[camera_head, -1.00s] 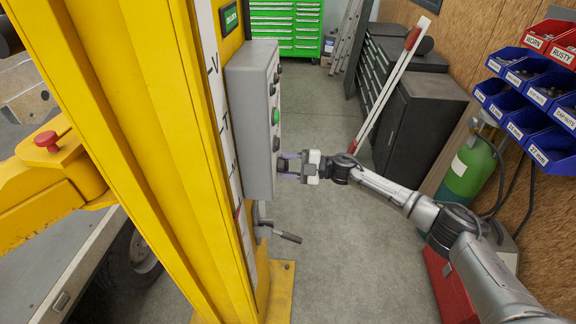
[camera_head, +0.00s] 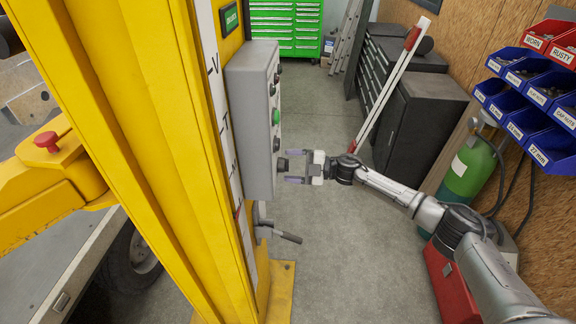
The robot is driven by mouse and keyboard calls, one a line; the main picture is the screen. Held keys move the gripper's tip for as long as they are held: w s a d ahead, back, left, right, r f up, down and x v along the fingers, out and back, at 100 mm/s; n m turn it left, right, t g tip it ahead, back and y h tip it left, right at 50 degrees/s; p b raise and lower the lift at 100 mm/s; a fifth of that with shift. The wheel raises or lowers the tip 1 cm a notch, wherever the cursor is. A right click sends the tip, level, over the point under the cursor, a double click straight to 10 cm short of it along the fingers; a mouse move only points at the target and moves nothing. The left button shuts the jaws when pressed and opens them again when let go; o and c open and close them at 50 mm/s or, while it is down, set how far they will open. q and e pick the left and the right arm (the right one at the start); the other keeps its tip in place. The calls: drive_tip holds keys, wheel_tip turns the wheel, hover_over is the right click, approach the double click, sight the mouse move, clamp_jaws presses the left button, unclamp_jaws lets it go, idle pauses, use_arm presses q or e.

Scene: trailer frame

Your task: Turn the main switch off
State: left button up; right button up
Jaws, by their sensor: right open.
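A grey control box (camera_head: 250,115) is fixed to the yellow column, its face turned to the right. Along that face are dark knobs and a green button (camera_head: 276,117). A dark knob (camera_head: 282,165) sticks out near the lower end of the face; its setting cannot be read. I cannot tell for sure which control is the main switch. My right gripper (camera_head: 291,166) comes from the right with its fingers apart, pointing at the box. The low dark knob shows between the fingers, and I see no clear contact. My left gripper is not in view.
The yellow column (camera_head: 140,130) stands close on the left. A lever (camera_head: 285,235) juts out below the box. A dark cabinet (camera_head: 425,125), a green gas cylinder (camera_head: 468,170) and a red box (camera_head: 450,283) stand on the right. The middle floor is clear.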

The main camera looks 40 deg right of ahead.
drive_tip(key=v, duration=1.2)
drive_tip(key=shift+s+d, duration=0.15)
drive_tip(key=shift+d, duration=0.05)
drive_tip(key=shift+r, duration=0.1)
